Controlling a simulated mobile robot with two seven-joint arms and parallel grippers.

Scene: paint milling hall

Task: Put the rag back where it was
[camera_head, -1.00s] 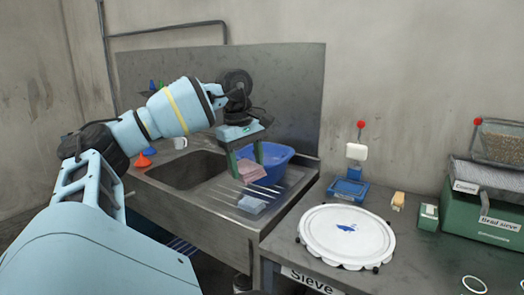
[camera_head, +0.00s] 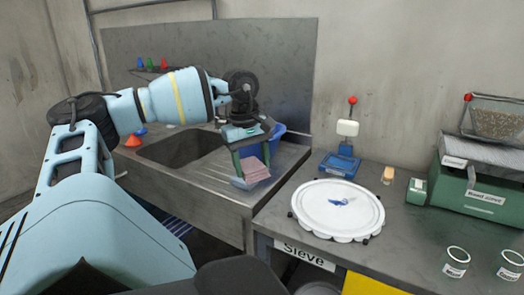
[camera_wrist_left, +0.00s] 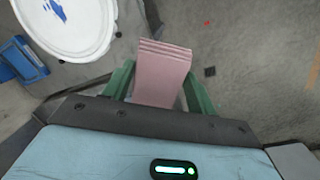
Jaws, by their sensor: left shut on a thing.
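The pink folded rag (camera_head: 254,170) hangs between the green fingers of my left gripper (camera_head: 252,160), which is shut on it. In the head view it appears in front of the sink's ribbed drainboard (camera_head: 218,187) and the blue basin (camera_head: 278,131), which is mostly hidden behind the gripper. In the left wrist view the rag (camera_wrist_left: 163,72) sticks out flat past the fingers (camera_wrist_left: 160,88), its layers stacked at the far edge. A pale blue item (camera_head: 241,184) shows just below the rag, partly hidden. My right gripper is not in view.
The steel sink bowl (camera_head: 185,148) is left of the gripper.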

